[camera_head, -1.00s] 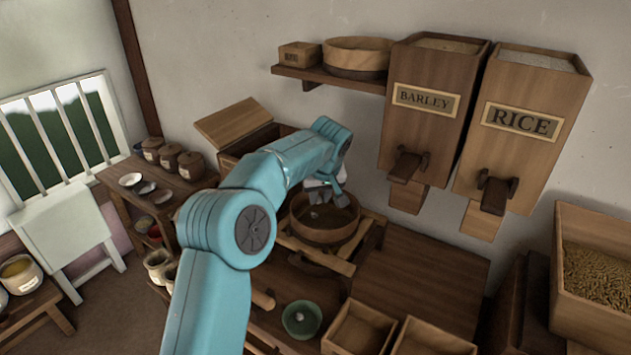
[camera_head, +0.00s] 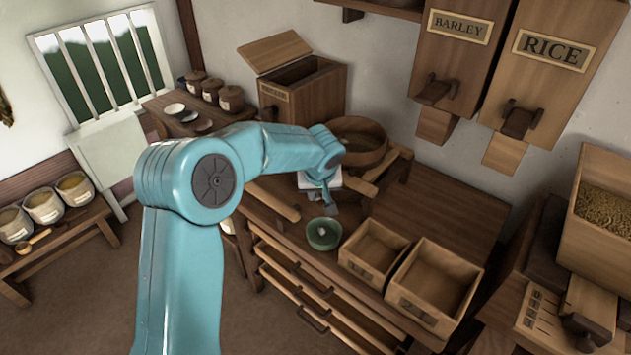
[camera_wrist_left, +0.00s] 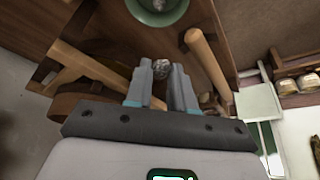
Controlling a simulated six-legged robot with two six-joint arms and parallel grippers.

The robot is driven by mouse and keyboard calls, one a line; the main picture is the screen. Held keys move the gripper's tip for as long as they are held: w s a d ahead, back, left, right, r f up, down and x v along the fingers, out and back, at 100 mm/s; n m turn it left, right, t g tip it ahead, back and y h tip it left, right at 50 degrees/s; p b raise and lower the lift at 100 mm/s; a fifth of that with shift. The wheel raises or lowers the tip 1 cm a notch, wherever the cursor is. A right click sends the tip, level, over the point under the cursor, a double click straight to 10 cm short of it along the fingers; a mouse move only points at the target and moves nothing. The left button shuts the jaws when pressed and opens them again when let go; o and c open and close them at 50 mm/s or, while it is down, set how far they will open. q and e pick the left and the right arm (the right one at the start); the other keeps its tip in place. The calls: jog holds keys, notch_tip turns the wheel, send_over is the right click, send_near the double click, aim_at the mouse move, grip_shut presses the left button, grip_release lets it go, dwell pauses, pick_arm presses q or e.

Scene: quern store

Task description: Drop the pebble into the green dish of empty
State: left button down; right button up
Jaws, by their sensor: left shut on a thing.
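My left gripper (camera_head: 332,207) is low over the bench in the head view, just behind the green dish. In the left wrist view its two fingers (camera_wrist_left: 162,82) are shut on a small grey pebble (camera_wrist_left: 162,68) at their tips. The pebble is hidden or too small to make out in the head view. The green dish (camera_head: 312,240) stands on the bench near its front edge; a small pale thing lies in it. The dish also shows at the top of the left wrist view (camera_wrist_left: 181,14), ahead of and apart from the fingertips. My right gripper is not in view.
A round wooden sieve (camera_head: 372,152) on a wooden frame stands behind the gripper. Two open wooden boxes (camera_head: 345,262) (camera_head: 440,318) sit right of the dish. A wooden handle (camera_wrist_left: 208,62) lies beside the fingers. The bench top behind the boxes (camera_head: 440,207) is clear.

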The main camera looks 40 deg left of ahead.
pick_arm(q)
jog(key=shift+w+d+f+b, duration=0.2)
jog(key=shift+w+f+b, duration=0.15)
jog(key=shift+f, duration=0.3)
notch_tip(320, 180, down, 5)
jog(key=b, duration=0.2)
jog(key=shift+w+f+b, duration=0.1)
jog(key=shift+w+b, duration=0.05)
jog(key=shift+b, duration=0.25)
jog(key=c, duration=0.9)
grip_release()
jog(key=v, duration=1.6)
jog(key=shift+r, duration=0.3)
